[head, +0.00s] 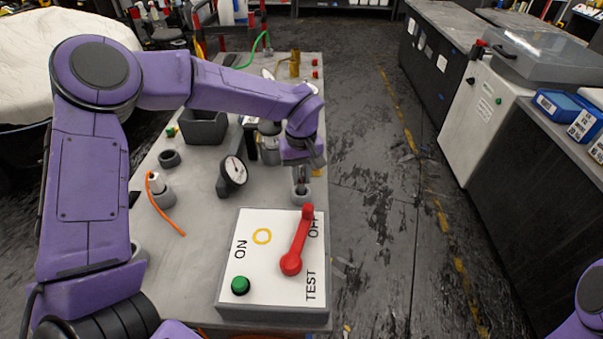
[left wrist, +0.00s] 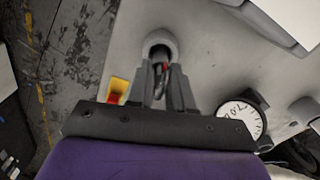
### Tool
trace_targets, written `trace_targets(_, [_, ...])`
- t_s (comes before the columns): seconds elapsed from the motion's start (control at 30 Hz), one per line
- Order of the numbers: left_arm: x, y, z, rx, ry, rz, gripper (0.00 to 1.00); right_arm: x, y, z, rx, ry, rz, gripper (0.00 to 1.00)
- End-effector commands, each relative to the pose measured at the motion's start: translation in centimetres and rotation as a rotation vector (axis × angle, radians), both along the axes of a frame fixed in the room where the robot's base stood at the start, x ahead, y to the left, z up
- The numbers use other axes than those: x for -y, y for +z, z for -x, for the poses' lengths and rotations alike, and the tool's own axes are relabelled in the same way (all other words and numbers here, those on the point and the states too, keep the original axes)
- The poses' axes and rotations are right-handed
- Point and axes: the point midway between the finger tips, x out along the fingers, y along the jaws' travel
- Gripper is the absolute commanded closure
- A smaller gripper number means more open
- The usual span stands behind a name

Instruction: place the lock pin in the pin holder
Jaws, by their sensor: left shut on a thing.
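My left gripper (head: 302,188) points down at the far right part of the bench, just beyond the switch panel. It is shut on a small dark piece with a bit of red, seen between the fingers in the left wrist view (left wrist: 163,77); I take it for the lock pin (left wrist: 164,68), mostly hidden by the fingers. A round grey cup, which looks like the pin holder (head: 300,197), is right at the fingertips. Its dark opening shows in the left wrist view (left wrist: 174,44). I cannot tell how deep the pin sits in it. My right gripper is out of view.
A panel (head: 240,265) with a red lever (head: 299,245) and green button (head: 240,285) stands at the near end. A dial gauge (head: 233,173) is left of the gripper. A yellow and red piece (left wrist: 117,91) shows beside the fingers.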

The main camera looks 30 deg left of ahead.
Motion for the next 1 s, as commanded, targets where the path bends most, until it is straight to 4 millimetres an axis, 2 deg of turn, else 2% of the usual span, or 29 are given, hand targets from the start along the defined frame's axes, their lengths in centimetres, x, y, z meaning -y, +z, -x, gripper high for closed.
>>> trace_targets(0.13, [0.0, -0.3, 0.0, -0.001, 0.0, 0.001, 1.0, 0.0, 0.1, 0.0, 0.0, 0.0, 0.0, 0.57])
trace_targets(0.17, [0.0, -0.3, 0.0, 0.0, 0.0, 0.0, 0.7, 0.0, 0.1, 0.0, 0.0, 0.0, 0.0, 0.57])
trace_targets(0.2, [0.0, -0.3, 0.0, 0.0, 0.0, 0.0, 0.57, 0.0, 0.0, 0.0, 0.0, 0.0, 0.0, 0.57])
trace_targets(0.23, [0.0, -0.3, 0.0, 0.0, 0.0, 0.0, 0.54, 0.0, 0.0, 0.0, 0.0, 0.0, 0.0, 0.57])
trace_targets(0.57, [0.0, 0.2, 0.0, 0.001, 0.0, 0.0, 0.54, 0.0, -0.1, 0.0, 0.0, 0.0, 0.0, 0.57])
trace_targets(0.67, [0.0, 1.8, -0.1, 0.003, 0.001, 0.001, 0.54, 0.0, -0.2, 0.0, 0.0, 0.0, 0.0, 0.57])
trace_targets(0.9, [0.0, 8.1, -0.1, 0.005, 0.001, 0.0, 0.54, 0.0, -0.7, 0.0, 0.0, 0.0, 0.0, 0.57])
trace_targets(1.0, [0.0, 10.1, -0.1, 0.002, 0.001, -0.001, 0.54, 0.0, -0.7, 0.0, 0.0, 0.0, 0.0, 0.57])
